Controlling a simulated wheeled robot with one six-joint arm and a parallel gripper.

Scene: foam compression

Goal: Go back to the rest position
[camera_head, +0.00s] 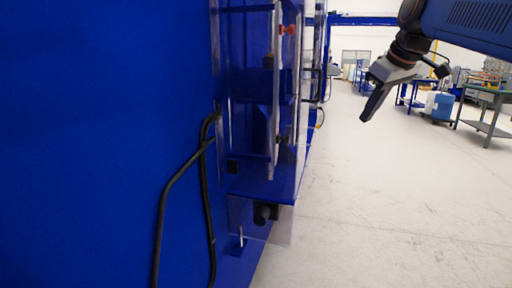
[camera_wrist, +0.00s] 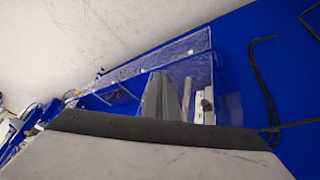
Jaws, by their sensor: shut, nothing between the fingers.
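My gripper (camera_head: 374,102) hangs in the air at the upper right of the head view, at the end of my blue arm. Its fingers are together and empty, pointing down and to the left. It is apart from the clear-walled machine (camera_head: 262,190) on the blue panel, with a gap of floor between them in the picture. In the wrist view my gripper (camera_wrist: 160,128) fills the lower part as a dark edge.
The blue panel (camera_head: 100,110) fills the left side, with black cables (camera_head: 207,190) hanging on it. A red knob (camera_head: 287,30) is on the machine. Pale floor (camera_head: 390,210) lies open at right. A workbench (camera_head: 488,97) and a blue container (camera_head: 441,106) stand farther back.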

